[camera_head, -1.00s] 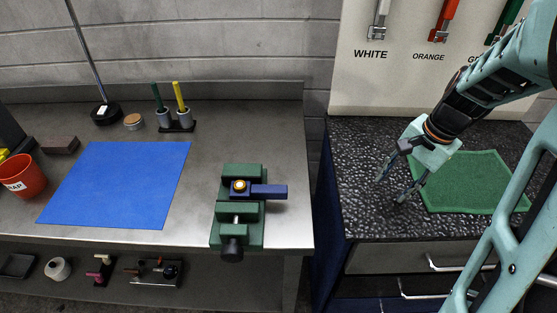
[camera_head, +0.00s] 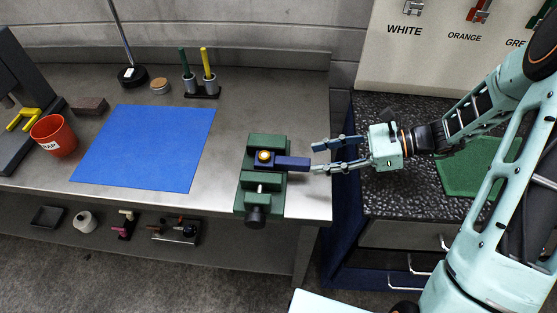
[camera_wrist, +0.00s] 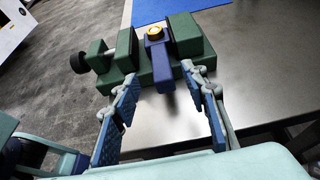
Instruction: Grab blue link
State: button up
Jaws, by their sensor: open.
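The blue link (camera_head: 291,163) is a dark blue bar with a yellow-ringed round piece (camera_head: 264,156) at its left end. It sits in the green vise (camera_head: 251,192) near the right end of the metal bench, its free end sticking out to the right. My gripper (camera_head: 316,158) is open, just right of that free end, with its fingers pointing left. In the wrist view the link (camera_wrist: 164,78) lies between and beyond the two open fingertips (camera_wrist: 160,86), pointing toward my palm. No finger visibly touches it.
A blue mat (camera_head: 147,148) lies on the bench (camera_head: 228,122), with a red scrap cup (camera_head: 53,137) to its left. Green and yellow pens stand in holders (camera_head: 202,90) behind. A dark speckled counter (camera_head: 400,195) with a green mat (camera_head: 468,168) is at right.

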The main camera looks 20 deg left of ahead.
aim_at(306, 161)
jog(key=shift+f+p+x, duration=0.2)
jog(key=shift+p+x, duration=0.1)
jog(key=shift+x, duration=1.3)
jog(key=shift+f+p+x, duration=0.2)
jog(key=shift+p+x, duration=0.05)
jog(key=shift+x, duration=1.3)
jog(key=shift+w+d, duration=0.15)
jog(key=shift+c, duration=0.6)
grip_shut()
